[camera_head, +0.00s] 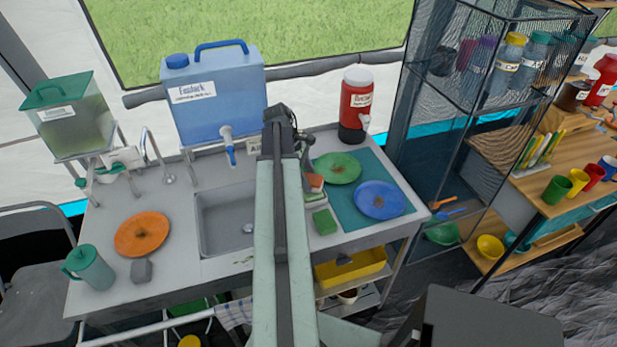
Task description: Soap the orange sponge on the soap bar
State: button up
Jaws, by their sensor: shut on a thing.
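My gripper (308,172) is mostly hidden behind my arm, just right of the sink. It is shut on the orange sponge (315,182), of which a small part shows right of the arm. A pale block (317,197), which looks like the soap bar, lies just below the sponge in the picture. I cannot tell whether the sponge touches it.
A green sponge (324,221) lies in front on the counter. A green plate (337,168) and blue plate (380,200) lie on a teal mat (345,221) at right. The sink (222,220) and orange plate (142,234) are left. A red jug (357,100) stands behind.

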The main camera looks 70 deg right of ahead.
aim_at(315, 180)
jog(key=shift+f+b, duration=1.05)
dwell(1.7)
notch_tip(315, 180, up, 7)
jog(key=p, duration=0.7)
jog(key=shift+r, duration=0.15)
